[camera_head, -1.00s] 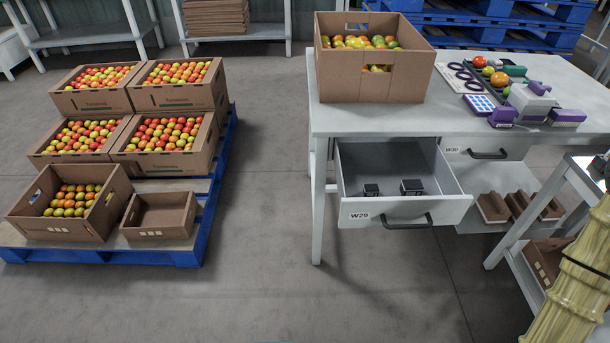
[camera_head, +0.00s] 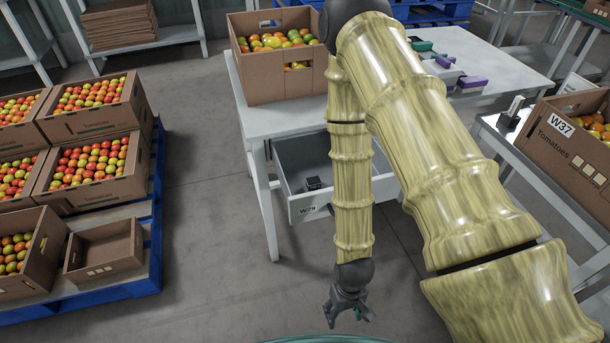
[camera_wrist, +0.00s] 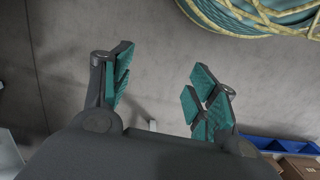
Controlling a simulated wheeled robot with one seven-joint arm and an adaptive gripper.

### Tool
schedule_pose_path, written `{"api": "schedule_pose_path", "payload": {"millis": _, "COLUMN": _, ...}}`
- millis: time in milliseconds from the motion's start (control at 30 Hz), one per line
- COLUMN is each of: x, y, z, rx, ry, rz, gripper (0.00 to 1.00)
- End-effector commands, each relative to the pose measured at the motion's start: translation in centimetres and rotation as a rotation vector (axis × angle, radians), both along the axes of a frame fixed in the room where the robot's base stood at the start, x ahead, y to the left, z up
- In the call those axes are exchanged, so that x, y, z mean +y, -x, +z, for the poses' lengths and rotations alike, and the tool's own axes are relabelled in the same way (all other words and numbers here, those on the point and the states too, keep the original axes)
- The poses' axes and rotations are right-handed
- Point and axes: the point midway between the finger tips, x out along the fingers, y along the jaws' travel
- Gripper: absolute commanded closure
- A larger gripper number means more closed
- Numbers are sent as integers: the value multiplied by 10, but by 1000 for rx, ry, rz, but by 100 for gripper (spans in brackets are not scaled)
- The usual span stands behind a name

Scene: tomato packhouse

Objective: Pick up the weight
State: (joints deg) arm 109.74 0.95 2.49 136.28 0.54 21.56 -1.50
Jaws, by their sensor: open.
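Any other weight in that drawer is hidden behind my arm. My gripper (camera_head: 348,314) hangs in the lower middle of the head view, in front of the drawer and apart from it, above the floor. In the wrist view my gripper (camera_wrist: 160,85) is open and empty, with teal pads spread apart and bare floor between them.
A tomato crate (camera_head: 285,88) stands on the table (camera_head: 250,115). A W37 crate (camera_head: 560,150) stands on a side stand at the right. Tomato crates and an empty box (camera_head: 105,250) sit on a blue pallet (camera_head: 135,287) at the left. Grey floor lies between pallet and table.

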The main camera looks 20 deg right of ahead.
Motion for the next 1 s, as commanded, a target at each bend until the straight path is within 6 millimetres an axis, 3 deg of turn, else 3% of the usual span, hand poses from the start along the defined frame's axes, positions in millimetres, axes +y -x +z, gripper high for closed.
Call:
{"api": "schedule_pose_path", "payload": {"millis": 33, "x": 7, "y": -17, "z": 29, "rx": 8, "ry": -7, "rz": 16, "gripper": 41}}
{"api": "schedule_pose_path", "payload": {"millis": 300, "x": 40, "y": -80, "z": 138, "rx": 101, "ry": -34, "rz": 103, "gripper": 41}}
{"api": "schedule_pose_path", "payload": {"millis": 500, "x": 59, "y": -111, "z": 217, "rx": 166, "ry": -42, "rz": 161, "gripper": 41}}
{"api": "schedule_pose_path", "payload": {"millis": 700, "x": 69, "y": -127, "z": 268, "rx": 202, "ry": -42, "rz": 194, "gripper": 41}}
{"api": "schedule_pose_path", "payload": {"millis": 933, "x": 77, "y": -139, "z": 314, "rx": 231, "ry": -40, "rz": 222, "gripper": 41}}
{"api": "schedule_pose_path", "payload": {"millis": 1000, "x": 75, "y": -153, "z": 322, "rx": 217, "ry": -33, "rz": 214, "gripper": 41}}
